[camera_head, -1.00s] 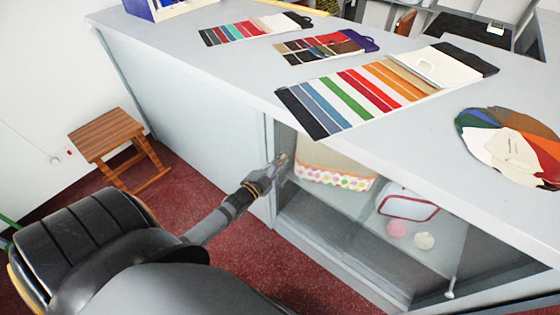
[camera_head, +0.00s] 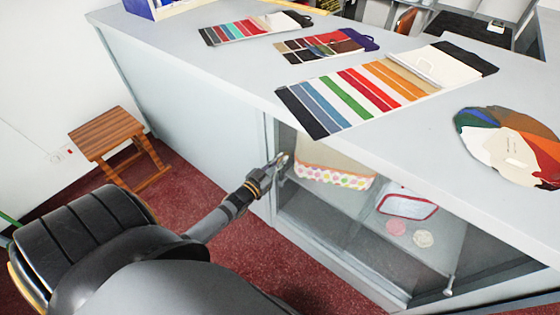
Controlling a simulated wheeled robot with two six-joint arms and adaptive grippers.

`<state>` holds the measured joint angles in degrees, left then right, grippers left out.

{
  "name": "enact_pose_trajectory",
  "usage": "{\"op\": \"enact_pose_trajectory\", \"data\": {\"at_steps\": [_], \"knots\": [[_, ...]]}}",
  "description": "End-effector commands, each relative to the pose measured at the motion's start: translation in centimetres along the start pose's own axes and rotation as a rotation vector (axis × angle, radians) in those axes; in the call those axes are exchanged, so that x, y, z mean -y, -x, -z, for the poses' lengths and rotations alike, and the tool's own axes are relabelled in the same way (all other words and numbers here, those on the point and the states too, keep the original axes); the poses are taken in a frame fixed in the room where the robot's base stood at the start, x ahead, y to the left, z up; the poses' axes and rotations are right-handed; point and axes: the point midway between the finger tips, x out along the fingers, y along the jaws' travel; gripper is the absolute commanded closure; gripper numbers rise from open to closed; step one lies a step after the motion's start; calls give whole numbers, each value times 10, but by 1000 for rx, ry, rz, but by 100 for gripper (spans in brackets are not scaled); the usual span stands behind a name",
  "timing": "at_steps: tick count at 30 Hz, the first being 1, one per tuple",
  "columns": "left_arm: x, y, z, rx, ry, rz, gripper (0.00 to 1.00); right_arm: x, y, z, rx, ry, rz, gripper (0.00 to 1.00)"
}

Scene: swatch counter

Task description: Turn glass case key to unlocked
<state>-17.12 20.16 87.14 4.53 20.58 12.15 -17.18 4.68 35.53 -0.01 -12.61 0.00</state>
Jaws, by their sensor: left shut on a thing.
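The glass case (camera_head: 352,238) is the glass-fronted section in the front of the grey counter. My left gripper (camera_head: 277,162) reaches its left edge, at the upper part of the frame. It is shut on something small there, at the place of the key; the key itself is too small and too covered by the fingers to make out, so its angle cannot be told. My right gripper is out of view.
Inside the case are a dotted-trim basket (camera_head: 335,177), a red-rimmed pouch (camera_head: 408,204) and two round pieces. A small knob (camera_head: 449,286) sits at the lower right. Swatch cards (camera_head: 350,100) cover the counter top (camera_head: 240,70). A wooden stool (camera_head: 108,133) stands left on red carpet.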

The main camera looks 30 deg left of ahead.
Motion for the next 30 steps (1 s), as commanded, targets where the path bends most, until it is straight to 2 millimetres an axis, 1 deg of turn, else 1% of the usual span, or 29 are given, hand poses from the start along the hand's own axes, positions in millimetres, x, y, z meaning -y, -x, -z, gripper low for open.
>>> {"op": "enact_pose_trajectory", "data": {"at_steps": [6, 21, 22, 25, 26, 30], "knots": [[0, 1, -2, 4, 53, 1, 100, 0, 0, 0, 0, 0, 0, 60], [0, 1, -2, 5, 65, 1, 100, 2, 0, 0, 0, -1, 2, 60], [0, 1, -2, 5, 65, 1, 87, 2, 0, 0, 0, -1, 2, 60], [0, 1, -2, 4, 65, 1, 73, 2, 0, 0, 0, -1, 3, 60], [0, 1, -2, 4, 65, 1, 71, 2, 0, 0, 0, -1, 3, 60], [0, 0, -1, 2, 65, 0, 71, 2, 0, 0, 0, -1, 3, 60]]}}
